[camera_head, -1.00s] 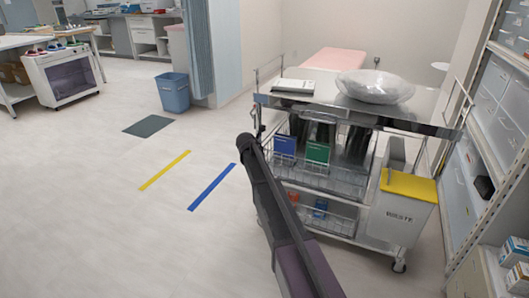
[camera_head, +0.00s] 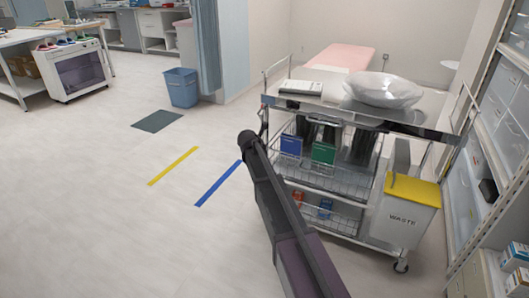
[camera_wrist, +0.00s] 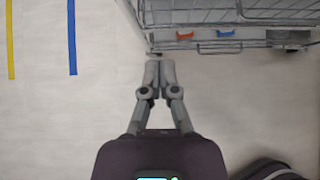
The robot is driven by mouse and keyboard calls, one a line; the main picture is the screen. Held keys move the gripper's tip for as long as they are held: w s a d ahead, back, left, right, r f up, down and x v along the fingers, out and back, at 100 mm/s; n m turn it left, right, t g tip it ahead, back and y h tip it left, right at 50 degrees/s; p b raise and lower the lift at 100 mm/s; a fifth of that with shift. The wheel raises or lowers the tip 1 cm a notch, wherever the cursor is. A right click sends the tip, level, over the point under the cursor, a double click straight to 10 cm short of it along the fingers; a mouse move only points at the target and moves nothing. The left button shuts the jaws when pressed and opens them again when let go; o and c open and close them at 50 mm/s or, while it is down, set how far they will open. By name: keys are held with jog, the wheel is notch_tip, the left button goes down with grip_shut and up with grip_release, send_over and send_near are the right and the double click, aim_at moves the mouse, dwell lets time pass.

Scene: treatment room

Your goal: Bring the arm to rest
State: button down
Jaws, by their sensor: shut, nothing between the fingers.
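My gripper (camera_wrist: 159,75) shows in the wrist view with its two fingers together, shut and empty, above the bare floor. The cart's lower wire basket is ahead of the fingertips in that view, apart from them in the picture. In the head view my arm reaches up from the bottom middle, left of the cart, and the gripper's fingers cannot be made out there.
A metal cart (camera_head: 425,132) with wire baskets, a clear bag (camera_head: 382,90) on top and a yellow-lidded waste bin (camera_head: 410,212) stands right of my arm. Shelving (camera_head: 495,150) is at the far right. A blue bin (camera_head: 181,88) stands behind. The floor on the left is open.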

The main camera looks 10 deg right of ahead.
jog(key=s+d+f+m+g+y, duration=0.2)
jog(key=s+f+m+g+y, duration=0.15)
jog(key=s+m, duration=1.4)
jog(key=s+d+f+m+g+y, duration=0.2)
jog(key=s+m+g, duration=0.2)
jog(key=s+m, duration=1.35)
jog(key=s+r+n+p, duration=0.2)
jog(key=r+n+p, duration=0.1)
jog(key=r+p, duration=1.3)
jog(key=s+r+n+p, duration=0.2)
jog(key=s+r+p, duration=0.1)
jog(key=r+p, duration=1.3)
jog(key=shift+s+r+n+p, duration=0.25)
jog(key=shift+r+n+p, duration=0.05)
jog(key=shift+r+n, duration=0.1)
jog(key=shift+h, duration=0.25)
